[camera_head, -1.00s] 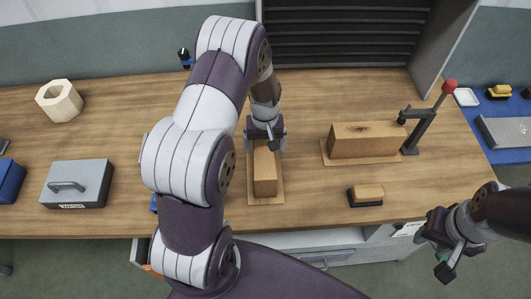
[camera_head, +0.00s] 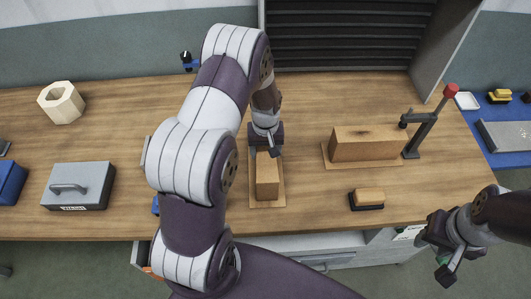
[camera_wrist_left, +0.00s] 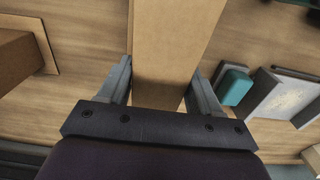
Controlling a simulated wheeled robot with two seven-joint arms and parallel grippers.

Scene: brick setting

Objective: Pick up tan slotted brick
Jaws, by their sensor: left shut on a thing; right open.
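A tan brick (camera_head: 267,176) lies lengthwise on a thin tan board (camera_head: 280,190) near the middle of the bench, below my left gripper (camera_head: 267,148). My left gripper is shut on its far end. In the left wrist view the brick (camera_wrist_left: 174,45) runs between the two grey fingers (camera_wrist_left: 160,82). I cannot make out a slot in it. A larger brick (camera_head: 362,144) stands on another board to the right. My right gripper (camera_head: 441,256) is open and empty at the front right, off the bench edge.
A lever stand with a red knob (camera_head: 451,91) is beside the larger brick. A small tan-topped block (camera_head: 369,196) lies near the front edge. A grey handled box (camera_head: 78,186) and a cream hexagonal ring (camera_head: 61,102) are at left. Bench between them is clear.

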